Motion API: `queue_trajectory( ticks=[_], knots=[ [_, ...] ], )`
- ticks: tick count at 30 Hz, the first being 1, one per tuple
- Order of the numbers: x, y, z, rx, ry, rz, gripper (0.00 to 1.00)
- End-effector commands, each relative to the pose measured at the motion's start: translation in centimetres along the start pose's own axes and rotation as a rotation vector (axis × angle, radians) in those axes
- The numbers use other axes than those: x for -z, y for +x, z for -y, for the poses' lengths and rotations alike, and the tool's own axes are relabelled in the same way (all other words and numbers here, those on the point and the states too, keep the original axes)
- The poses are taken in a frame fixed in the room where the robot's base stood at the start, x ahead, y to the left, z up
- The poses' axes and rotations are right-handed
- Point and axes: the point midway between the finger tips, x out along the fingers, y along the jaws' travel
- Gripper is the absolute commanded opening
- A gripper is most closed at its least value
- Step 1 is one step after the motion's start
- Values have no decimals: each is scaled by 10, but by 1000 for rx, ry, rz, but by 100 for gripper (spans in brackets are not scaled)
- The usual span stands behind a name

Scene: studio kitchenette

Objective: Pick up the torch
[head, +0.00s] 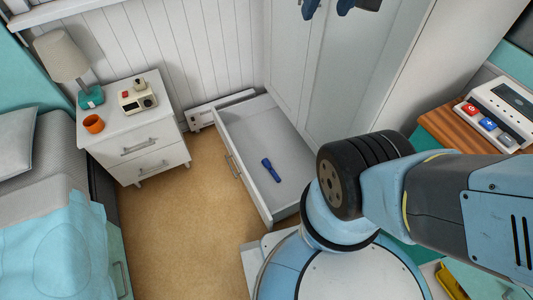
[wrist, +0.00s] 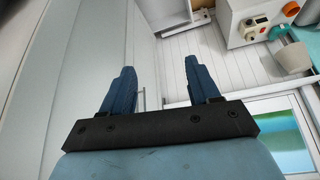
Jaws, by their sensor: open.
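A blue torch (head: 271,170) lies in an open, otherwise empty white drawer (head: 235,135) at the foot of the wardrobe in the head view. My gripper (head: 341,5) shows only by its dark blue fingers at the top edge of the head view, high up and well away from the torch. In the wrist view my gripper (wrist: 156,85) is open, with its two fingers apart and nothing between them. The torch does not show in the wrist view.
A white bedside cabinet (head: 137,150) carries a lamp (head: 68,62), an orange cup (head: 94,124) and a small device (head: 138,100). A bed (head: 50,165) stands at the left. The tan floor (head: 185,240) is clear. White wardrobe doors (head: 335,70) rise behind the drawer.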

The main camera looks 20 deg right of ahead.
Motion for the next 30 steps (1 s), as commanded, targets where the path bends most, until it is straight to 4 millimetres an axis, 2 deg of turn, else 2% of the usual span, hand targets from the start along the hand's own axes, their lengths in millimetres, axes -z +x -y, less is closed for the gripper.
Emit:
queue_trajectory(
  ticks=[8, 14, 23, 30],
  knots=[
    [56, 35, -4, -20, -16, 46, 61],
    [100, 74, -8, -34, -30, 78, 61],
    [156, 148, -11, -50, -56, 126, 61],
    [189, 220, -13, -58, -79, 164, 61]
  ],
)
